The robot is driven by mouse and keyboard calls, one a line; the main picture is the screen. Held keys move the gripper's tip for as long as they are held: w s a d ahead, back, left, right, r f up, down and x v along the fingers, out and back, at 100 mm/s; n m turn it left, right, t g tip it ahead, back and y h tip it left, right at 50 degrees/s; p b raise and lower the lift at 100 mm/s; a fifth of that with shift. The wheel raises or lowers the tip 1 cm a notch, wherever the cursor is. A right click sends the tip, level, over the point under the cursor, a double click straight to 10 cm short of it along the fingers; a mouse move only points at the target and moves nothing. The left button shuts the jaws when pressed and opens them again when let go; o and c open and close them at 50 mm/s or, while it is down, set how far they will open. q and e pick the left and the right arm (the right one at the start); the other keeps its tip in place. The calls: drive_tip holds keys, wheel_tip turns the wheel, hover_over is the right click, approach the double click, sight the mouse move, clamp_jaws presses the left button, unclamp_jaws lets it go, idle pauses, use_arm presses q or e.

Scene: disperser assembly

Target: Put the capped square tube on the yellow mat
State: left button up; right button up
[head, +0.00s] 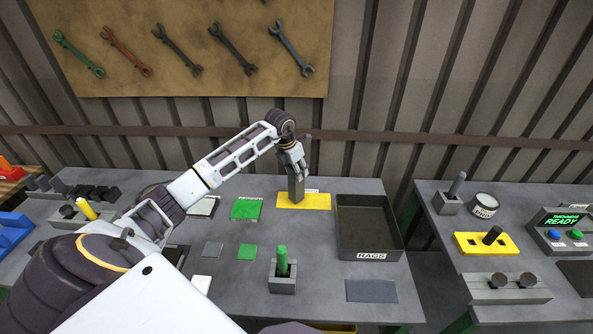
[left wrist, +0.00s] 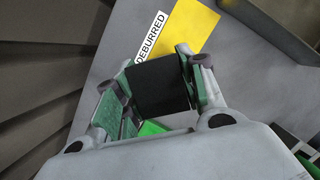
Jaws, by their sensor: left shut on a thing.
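The capped square tube (head: 296,188) is grey and upright in the head view, its lower end over or on the yellow mat (head: 318,202). I cannot tell whether it touches the mat. My left gripper (head: 296,172) is shut on the tube's upper part. In the left wrist view the tube's dark end (left wrist: 160,85) sits between the green-padded fingers of my left gripper (left wrist: 160,88). The yellow mat (left wrist: 190,30) shows behind it, next to a label reading DEBURRED (left wrist: 151,37). The cap cannot be made out clearly. My right gripper is not in view.
A dark RAGS tray (head: 370,254) stands right of the yellow mat. A green mat (head: 246,209) lies to its left. A grey holder with a green peg (head: 282,268) stands in front. Small flat squares lie nearby. A second bench (head: 480,205) is at the right.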

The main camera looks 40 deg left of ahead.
use_arm(q)
drive_tip(key=shift+f, duration=0.3)
drive_tip(key=o, duration=0.6)
drive_tip(key=shift+f, duration=0.15)
drive_tip(key=shift+c, duration=0.2)
drive_tip(key=o, duration=0.5)
drive_tip(key=shift+c, duration=0.2)
drive_tip(key=shift+r, duration=0.2)
drive_tip(key=shift+s+r, duration=0.2)
drive_tip(key=shift+r, duration=0.45)
drive_tip(key=b+v, duration=0.1)
drive_tip(key=v, duration=0.9)
drive_tip(key=shift+r+b, duration=0.35)
drive_tip(key=shift+b, duration=0.05)
